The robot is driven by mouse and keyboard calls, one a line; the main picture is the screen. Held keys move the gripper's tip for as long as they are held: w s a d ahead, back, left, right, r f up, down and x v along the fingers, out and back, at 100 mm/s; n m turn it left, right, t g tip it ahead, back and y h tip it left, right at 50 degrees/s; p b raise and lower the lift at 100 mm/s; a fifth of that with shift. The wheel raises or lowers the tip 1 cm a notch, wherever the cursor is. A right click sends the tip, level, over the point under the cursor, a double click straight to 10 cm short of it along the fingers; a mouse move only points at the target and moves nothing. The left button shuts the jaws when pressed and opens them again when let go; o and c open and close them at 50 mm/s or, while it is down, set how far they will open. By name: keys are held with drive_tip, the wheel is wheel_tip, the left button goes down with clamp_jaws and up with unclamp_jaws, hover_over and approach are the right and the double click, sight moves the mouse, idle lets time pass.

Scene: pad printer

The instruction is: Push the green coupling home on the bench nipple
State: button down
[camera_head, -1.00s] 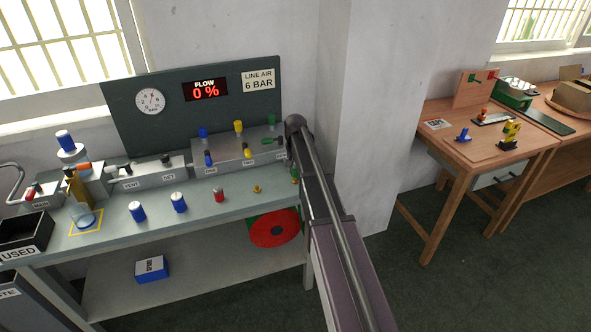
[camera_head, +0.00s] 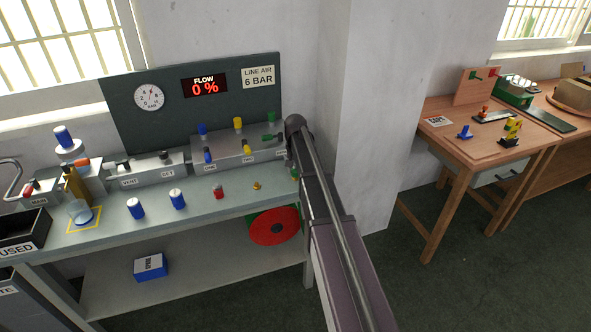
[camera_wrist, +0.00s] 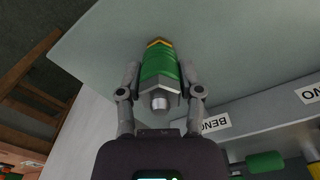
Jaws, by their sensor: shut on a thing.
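In the wrist view my gripper (camera_wrist: 160,74) is closed around the green coupling (camera_wrist: 159,68), one finger on each side of it. The coupling has a grey hexagonal collar and a pale metal stub at the end towards me. A brass-coloured tip (camera_wrist: 160,43) shows at its far end; I cannot tell whether this is the nipple or part of the coupling. In the head view my arm hides most of the gripper, and a bit of green (camera_head: 295,173) shows at the bench's right end. A small brass fitting (camera_head: 257,186) stands on the bench top.
The grey manifold block (camera_head: 222,152) with coloured valves stands at the back of the bench (camera_head: 110,232). The flow display (camera_head: 205,87) reads 0 %. A wall pillar (camera_head: 372,110) is close right of my arm.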

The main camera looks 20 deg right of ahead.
drive_tip(key=shift+f+b, duration=0.35)
idle(0.6)
drive_tip(key=shift+c, duration=0.9)
unclamp_jaws()
drive_tip(key=shift+r, duration=0.15)
wheel_tip(320, 180, up, 6)
drive_tip(key=p, duration=0.6)
drive_tip(key=a, duration=1.5)
drive_tip(key=s+n+p, duration=0.1)
drive_tip(key=s+n, duration=0.5)
drive_tip(key=s, duration=2.3)
drive_tip(key=shift+d+r, duration=0.2)
drive_tip(key=shift+r, duration=0.25)
